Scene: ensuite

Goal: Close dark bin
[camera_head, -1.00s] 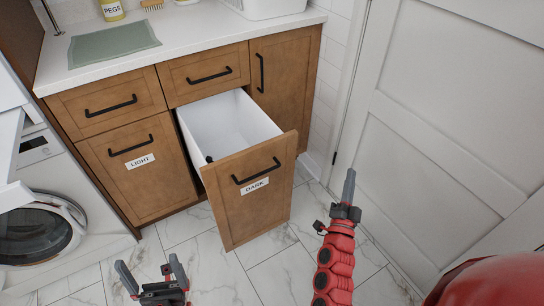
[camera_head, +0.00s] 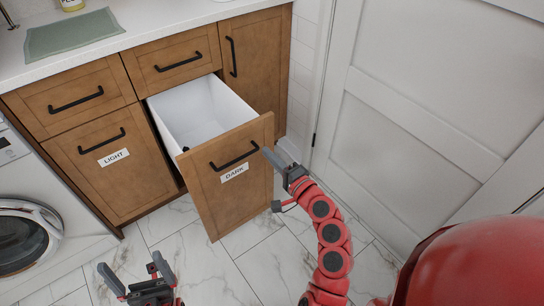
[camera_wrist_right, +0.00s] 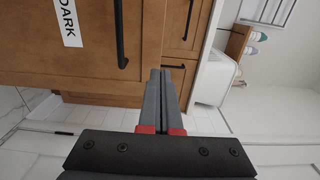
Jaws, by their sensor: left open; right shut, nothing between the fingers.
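The dark bin (camera_head: 208,199) is a wooden pull-out drawer front with a black handle (camera_head: 234,156) and a "DARK" label (camera_head: 235,172). It stands pulled out from the cabinet, showing its white inner box (camera_head: 190,104), which looks empty. My right gripper (camera_head: 269,153) is shut and empty, its tips beside the right edge of the bin front near the handle's right end; contact is unclear. In the right wrist view its closed fingers (camera_wrist_right: 163,75) point past the front, with the handle (camera_wrist_right: 120,35) to their left. My left gripper (camera_head: 136,267) is open and empty, low over the floor.
The closed "LIGHT" bin (camera_head: 118,180) is left of the dark bin. A washing machine (camera_head: 25,235) is at far left. A white door (camera_head: 420,110) is at the right. Marble floor (camera_head: 265,250) lies clear in front. A green mat (camera_head: 72,34) lies on the counter.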

